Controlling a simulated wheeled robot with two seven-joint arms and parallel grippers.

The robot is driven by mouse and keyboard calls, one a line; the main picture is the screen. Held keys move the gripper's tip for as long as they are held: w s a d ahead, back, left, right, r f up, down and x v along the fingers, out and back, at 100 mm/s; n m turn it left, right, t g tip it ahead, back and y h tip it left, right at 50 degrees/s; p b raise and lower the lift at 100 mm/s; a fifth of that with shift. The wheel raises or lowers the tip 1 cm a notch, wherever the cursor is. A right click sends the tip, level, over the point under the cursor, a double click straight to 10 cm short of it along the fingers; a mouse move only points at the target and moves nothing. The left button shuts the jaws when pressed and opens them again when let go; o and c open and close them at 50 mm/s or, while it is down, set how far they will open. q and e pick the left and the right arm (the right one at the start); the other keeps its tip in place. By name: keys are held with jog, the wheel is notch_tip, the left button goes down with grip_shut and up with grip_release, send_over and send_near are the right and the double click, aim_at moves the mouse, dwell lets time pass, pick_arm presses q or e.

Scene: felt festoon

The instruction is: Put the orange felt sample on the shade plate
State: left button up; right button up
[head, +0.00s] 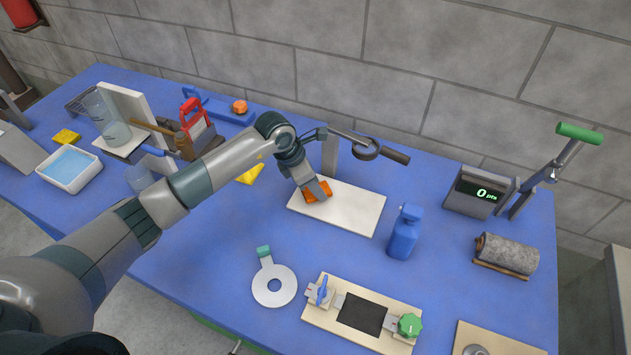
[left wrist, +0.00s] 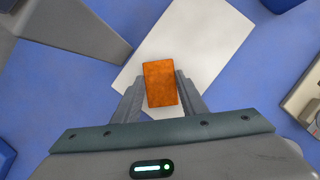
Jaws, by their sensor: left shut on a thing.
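The orange felt sample (head: 318,191) is a small rectangular block at the left part of a flat white plate (head: 347,214), which I take for the shade plate. My left gripper (head: 313,189) points down over this plate and is shut on the sample. In the left wrist view the sample (left wrist: 160,84) sits between the two fingers (left wrist: 160,90), with the white plate (left wrist: 205,45) beneath it. I cannot tell whether the sample touches the plate. My right gripper is not in view.
A magnifier on a stand (head: 366,150) rises behind the plate. A blue bottle (head: 404,232) stands right of it.

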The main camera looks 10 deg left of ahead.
pick_arm(q)
jog(key=shift+f, duration=0.15)
jog(key=o, duration=0.9)
jog(key=shift+o, duration=0.6)
jog(key=shift+r, duration=0.25)
